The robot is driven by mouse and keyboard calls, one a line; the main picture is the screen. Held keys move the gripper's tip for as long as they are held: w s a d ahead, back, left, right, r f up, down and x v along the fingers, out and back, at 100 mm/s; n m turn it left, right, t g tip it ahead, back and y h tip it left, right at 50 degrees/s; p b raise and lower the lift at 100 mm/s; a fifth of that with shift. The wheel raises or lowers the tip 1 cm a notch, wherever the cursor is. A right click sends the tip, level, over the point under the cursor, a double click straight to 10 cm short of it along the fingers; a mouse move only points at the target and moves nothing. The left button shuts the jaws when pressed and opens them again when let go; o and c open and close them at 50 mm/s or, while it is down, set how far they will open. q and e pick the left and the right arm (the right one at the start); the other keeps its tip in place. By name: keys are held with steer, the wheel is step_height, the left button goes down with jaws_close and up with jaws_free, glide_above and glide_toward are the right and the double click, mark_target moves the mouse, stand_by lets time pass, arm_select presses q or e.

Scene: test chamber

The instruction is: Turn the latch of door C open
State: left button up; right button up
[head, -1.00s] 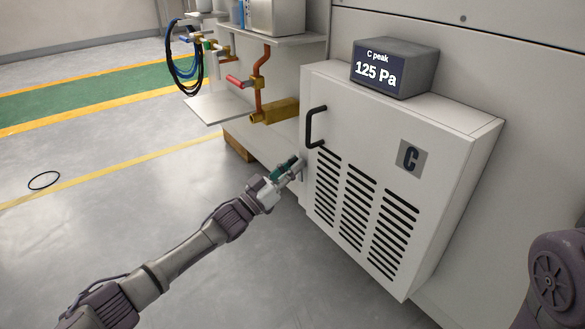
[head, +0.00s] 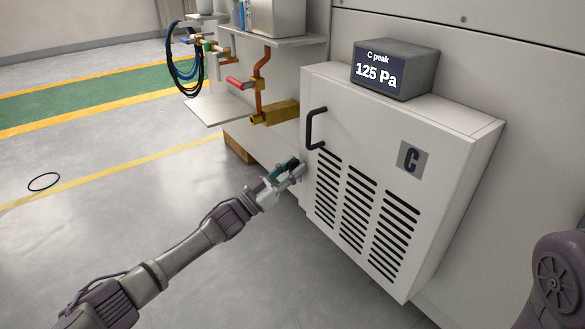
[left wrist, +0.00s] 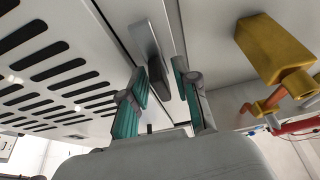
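My left gripper (head: 295,169) is at the door's left edge, below the handle. In the left wrist view, the grey latch (left wrist: 147,45) is a flat bar at the door's edge. The two teal fingers of my left gripper (left wrist: 161,78) stand apart, one on each side of the latch's near end. I cannot tell whether they touch it. In the head view the gripper hides the latch. My right gripper is out of view.
A grey display (head: 393,70) reading "C peak 125 Pa" sits on top of the cabinet. Brass and copper piping (head: 275,112) with a red-handled valve (head: 239,84) is left of the door. Open floor (head: 110,215) lies to the left.

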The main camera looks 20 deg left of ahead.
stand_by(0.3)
arm_select(q)
steer(key=shift+r, duration=0.1)
